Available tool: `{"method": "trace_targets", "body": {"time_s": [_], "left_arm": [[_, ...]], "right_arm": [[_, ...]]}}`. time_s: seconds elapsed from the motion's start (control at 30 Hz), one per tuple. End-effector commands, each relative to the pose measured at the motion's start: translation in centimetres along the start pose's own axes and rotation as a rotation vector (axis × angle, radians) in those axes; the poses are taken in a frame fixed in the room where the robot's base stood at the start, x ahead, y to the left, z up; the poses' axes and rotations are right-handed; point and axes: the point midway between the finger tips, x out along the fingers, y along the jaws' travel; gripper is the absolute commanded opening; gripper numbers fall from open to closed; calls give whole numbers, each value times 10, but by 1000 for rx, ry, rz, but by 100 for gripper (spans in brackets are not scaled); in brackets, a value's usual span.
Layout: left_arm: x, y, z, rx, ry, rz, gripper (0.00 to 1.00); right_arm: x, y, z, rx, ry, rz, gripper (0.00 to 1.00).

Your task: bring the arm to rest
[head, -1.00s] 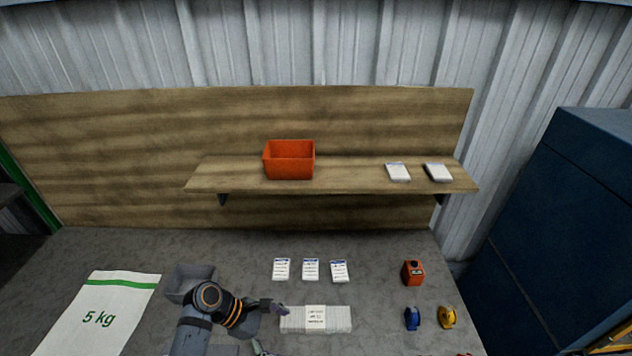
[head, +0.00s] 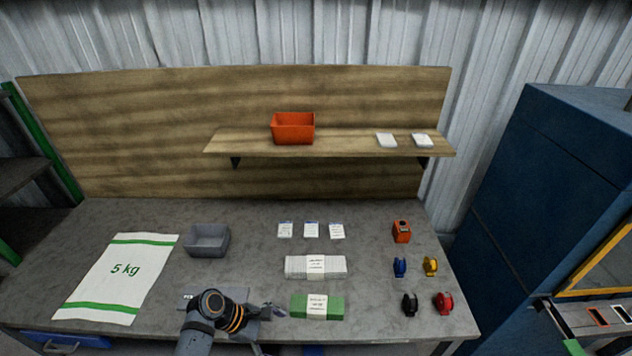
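My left arm comes in at the bottom of the head view, and its gripper (head: 274,311) is over the near part of the grey table (head: 385,320). The gripper is small and seen from above, so I cannot tell whether its fingers are apart or shut. It is just left of a green banded bundle (head: 333,307), and I cannot tell if they touch. A grey plate-like thing (head: 236,294) is partly hidden under the arm. My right gripper is not in view.
A 5 kg sack (head: 122,281) lies left, beside a grey bin (head: 207,241). A white bundle (head: 316,267), three label cards (head: 311,230), an orange device (head: 402,231) and several coloured rolls (head: 400,267) occupy the table. A shelf (head: 345,147) holds an orange bin (head: 293,129).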

Motion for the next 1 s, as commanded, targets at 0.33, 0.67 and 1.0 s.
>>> {"method": "trace_targets", "body": {"time_s": [0.33, 0.67, 1.0], "left_arm": [[69, -28, -106, 150, 175, 26, 97], [165, -154, -295, 645, 525, -156, 97], [207, -328, -406, 1412, 641, -556, 97]], "right_arm": [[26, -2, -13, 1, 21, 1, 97], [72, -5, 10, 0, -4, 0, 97], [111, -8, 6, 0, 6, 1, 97]]}}
